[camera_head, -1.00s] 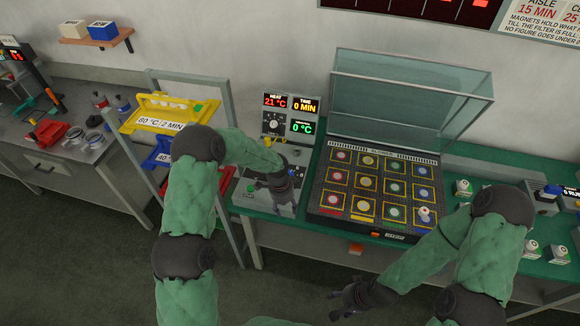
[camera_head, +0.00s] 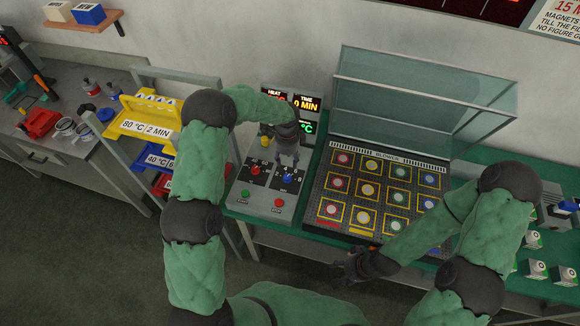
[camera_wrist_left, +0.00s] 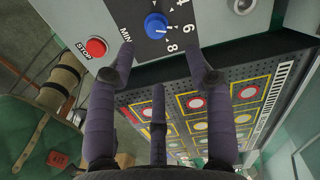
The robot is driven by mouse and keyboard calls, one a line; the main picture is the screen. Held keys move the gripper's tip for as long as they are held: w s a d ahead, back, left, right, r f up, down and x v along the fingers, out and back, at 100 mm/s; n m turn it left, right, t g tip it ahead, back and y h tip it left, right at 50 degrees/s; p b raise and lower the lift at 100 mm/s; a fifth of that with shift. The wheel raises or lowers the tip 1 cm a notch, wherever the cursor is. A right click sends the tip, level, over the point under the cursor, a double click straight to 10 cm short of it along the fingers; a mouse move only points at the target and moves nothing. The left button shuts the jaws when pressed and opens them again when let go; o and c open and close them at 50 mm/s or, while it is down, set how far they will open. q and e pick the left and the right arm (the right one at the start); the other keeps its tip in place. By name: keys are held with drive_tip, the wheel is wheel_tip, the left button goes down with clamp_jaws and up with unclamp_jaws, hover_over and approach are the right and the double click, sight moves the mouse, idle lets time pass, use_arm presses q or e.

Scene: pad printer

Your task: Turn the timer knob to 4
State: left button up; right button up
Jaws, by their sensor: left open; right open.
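The timer knob (camera_head: 287,179) is blue and sits on the grey control panel (camera_head: 262,205). In the left wrist view the knob (camera_wrist_left: 156,24) has numbers 4, 6 and 8 and "MIN" around it; its exact setting is hard to read. The time display (camera_head: 306,103) reads 0 MIN. My left gripper (camera_head: 289,160) points down just behind the knob in the head view. In the left wrist view its fingers (camera_wrist_left: 160,52) are spread and empty, with the knob beyond the tips, apparently untouched. My right gripper (camera_head: 350,268) is open and empty at the bench's front edge.
On the panel are a red knob (camera_head: 256,170), a green button (camera_head: 245,193) and a red stop button (camera_head: 279,202). A perforated board (camera_head: 318,215) with a raised clear cover (camera_head: 420,95) stands to the right. A yellow rack tray (camera_head: 150,118) is at left.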

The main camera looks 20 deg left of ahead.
sight(287, 176)
use_arm(q)
drive_tip(key=f, duration=1)
drive_tip(key=shift+s+f, duration=0.15)
drive_tip(key=shift+s, duration=0.15)
clamp_jaws()
